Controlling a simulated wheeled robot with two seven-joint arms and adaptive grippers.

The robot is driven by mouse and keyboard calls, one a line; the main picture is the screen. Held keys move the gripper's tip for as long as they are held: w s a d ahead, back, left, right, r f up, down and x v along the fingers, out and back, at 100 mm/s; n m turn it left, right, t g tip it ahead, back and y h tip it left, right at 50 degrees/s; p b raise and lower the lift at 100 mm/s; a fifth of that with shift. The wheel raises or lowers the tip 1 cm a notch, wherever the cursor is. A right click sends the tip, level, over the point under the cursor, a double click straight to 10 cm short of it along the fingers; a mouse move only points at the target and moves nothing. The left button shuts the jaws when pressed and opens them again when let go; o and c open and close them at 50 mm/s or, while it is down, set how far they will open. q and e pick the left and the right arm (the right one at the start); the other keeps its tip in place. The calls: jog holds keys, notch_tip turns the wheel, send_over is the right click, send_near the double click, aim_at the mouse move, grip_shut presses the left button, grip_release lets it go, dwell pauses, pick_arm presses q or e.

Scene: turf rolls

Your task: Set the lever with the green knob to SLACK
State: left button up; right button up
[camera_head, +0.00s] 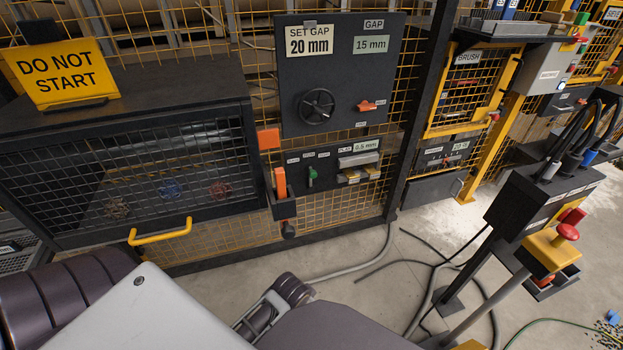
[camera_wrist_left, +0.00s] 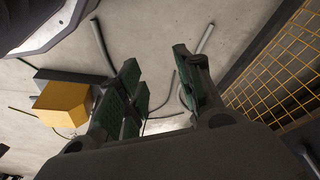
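The lever with the green knob (camera_head: 312,174) is on a dark lower panel (camera_head: 328,162) on the yellow mesh fence. Its knob stands near upright. The small labels around it are too blurred for me to tell its setting. No gripper is touching it. My left gripper (camera_wrist_left: 157,60) shows in the left wrist view with its two fingers apart and nothing between them. My right gripper is not in view.
A mesh cabinet with a yellow handle (camera_head: 160,232) is at the left. A red-button stand (camera_head: 548,252) and floor cables are at the right.

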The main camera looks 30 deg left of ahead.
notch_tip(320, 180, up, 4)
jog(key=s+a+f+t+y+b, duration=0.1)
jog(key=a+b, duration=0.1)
jog(key=b, duration=0.5)
pick_arm(q)
jog(key=w+d+r+n+t+h, duration=0.3)
jog(key=w+r+n+t, duration=0.5)
jog(key=w, duration=0.5)
jog(key=w+d+r+n+t+h, duration=0.2)
jog(key=w+d+r+n+t, duration=0.3)
jog(key=w+r, duration=0.65)
jog(key=w+a+r+n+t+y, duration=0.2)
jog(key=w+a+n+t+y, duration=0.2)
jog(key=w+a+n+y, duration=0.85)
jog(key=s+a+f+n+g+y, duration=0.2)
jog(key=a+f+n+g+y, duration=0.1)
jog(key=n, duration=0.7)
jog(key=s+a+f+n+g+y, duration=0.2)
jog(key=a+n+g, duration=0.3)
jog(key=n, duration=0.4)
jog(key=shift+a+f+n+y, duration=0.35)
jog(key=shift+a+f+y, duration=0.4)
jog(key=shift+a+f, duration=0.1)
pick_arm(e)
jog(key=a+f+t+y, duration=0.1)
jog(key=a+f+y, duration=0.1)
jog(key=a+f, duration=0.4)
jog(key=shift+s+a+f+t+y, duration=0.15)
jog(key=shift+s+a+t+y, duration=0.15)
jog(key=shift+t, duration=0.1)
